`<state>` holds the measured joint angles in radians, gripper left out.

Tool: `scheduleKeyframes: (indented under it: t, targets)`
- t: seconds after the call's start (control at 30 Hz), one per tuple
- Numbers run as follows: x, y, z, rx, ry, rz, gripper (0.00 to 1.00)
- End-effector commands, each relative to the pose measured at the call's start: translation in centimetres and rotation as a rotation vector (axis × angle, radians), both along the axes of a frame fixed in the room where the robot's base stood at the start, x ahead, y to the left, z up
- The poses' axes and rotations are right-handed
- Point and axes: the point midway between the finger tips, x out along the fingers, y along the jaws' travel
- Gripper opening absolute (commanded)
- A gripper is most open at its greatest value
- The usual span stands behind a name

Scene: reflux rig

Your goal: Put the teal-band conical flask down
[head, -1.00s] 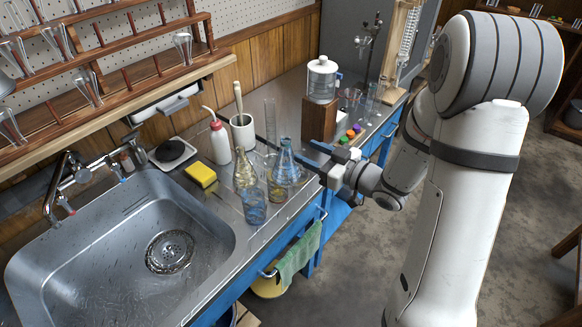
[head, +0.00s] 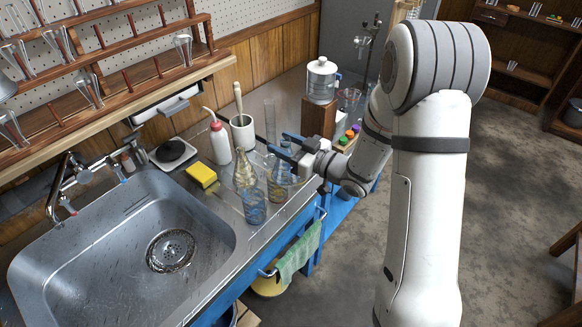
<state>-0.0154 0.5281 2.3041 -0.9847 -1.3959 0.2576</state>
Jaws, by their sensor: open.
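The conical flask with a blue-teal tint (head: 279,189) stands upright on the metal counter to the right of the sink. My gripper (head: 268,148) is open at the height of its neck, with blue and dark fingers pointing left. The fingers cover part of the neck and shoulder. I cannot tell whether they touch the glass. The band itself is too small to make out.
A yellowish flask (head: 244,172) and a blue-patterned beaker (head: 254,208) stand close on the left. A white pot (head: 242,132), a wash bottle (head: 220,144) and a yellow sponge (head: 201,175) are behind. A wooden block (head: 318,118) bears a jar. The counter's front edge is near.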

Motion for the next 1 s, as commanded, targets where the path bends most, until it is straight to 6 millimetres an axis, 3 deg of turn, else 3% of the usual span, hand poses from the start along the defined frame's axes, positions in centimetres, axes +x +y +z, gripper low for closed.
scheduleKeyframes:
  t: [0.6, 1.0]
  targets:
    - [-0.06, 0.03, 0.01, 0.0, 0.0, 0.001, 0.01]
    - [-0.06, 0.06, 0.13, 0.0, -0.001, 0.002, 0.0]
